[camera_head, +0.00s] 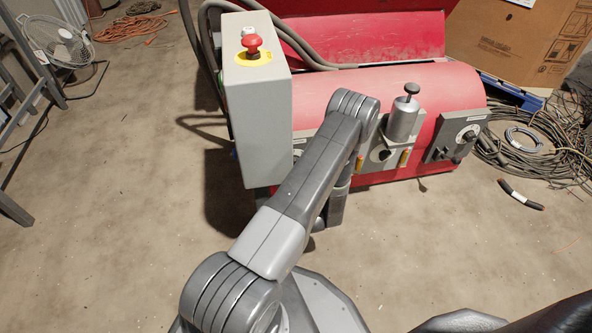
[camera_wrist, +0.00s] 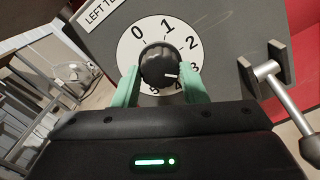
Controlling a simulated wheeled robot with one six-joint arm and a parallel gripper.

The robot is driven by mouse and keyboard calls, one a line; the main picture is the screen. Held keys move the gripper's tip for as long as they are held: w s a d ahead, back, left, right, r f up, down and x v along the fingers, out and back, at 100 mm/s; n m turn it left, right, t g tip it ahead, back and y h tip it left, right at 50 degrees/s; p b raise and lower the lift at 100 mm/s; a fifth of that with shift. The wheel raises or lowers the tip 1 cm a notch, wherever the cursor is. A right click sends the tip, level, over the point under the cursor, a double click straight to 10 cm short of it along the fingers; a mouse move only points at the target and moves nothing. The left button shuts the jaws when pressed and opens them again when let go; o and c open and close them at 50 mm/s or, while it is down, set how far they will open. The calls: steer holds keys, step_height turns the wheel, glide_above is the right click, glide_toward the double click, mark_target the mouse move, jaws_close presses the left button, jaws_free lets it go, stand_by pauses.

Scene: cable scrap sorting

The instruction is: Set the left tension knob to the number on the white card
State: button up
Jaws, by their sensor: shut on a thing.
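The left tension knob (camera_wrist: 157,62) is black and round with a white pointer mark. It sits on a white dial (camera_wrist: 130,48) numbered 0 to 5, below a label (camera_wrist: 103,12) starting "LEFT TE". The mark points right and slightly down, near the 3, which is partly covered by a finger. My gripper (camera_wrist: 160,80) has its green fingers on both sides of the knob, shut on it. In the head view my arm hides the gripper and most of the left dial. I cannot make out the white card in either view.
A lever with a ball-ended bar (camera_wrist: 270,70) stands close right of the dial. A grey control box (camera_head: 258,110) with a red stop button (camera_head: 252,44) rises left of my arm. A right-hand dial (camera_head: 468,133) is on the red machine (camera_head: 440,95). Cable coils (camera_head: 525,138) lie right.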

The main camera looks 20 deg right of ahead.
steer(key=o, duration=1)
steer(key=shift+c, duration=0.2)
steer(key=shift+s, duration=0.1)
steer(key=p+v, duration=0.3)
steer(key=v, duration=1)
steer(key=shift+s+p, duration=0.3)
steer(key=shift+s, duration=0.05)
steer(key=shift+w+f, duration=0.1)
steer(key=b+x, duration=0.3)
steer(key=x, duration=1)
steer(key=shift+w+b, duration=0.3)
steer(key=shift+w, duration=0.1)
steer(key=shift+s, duration=0.1)
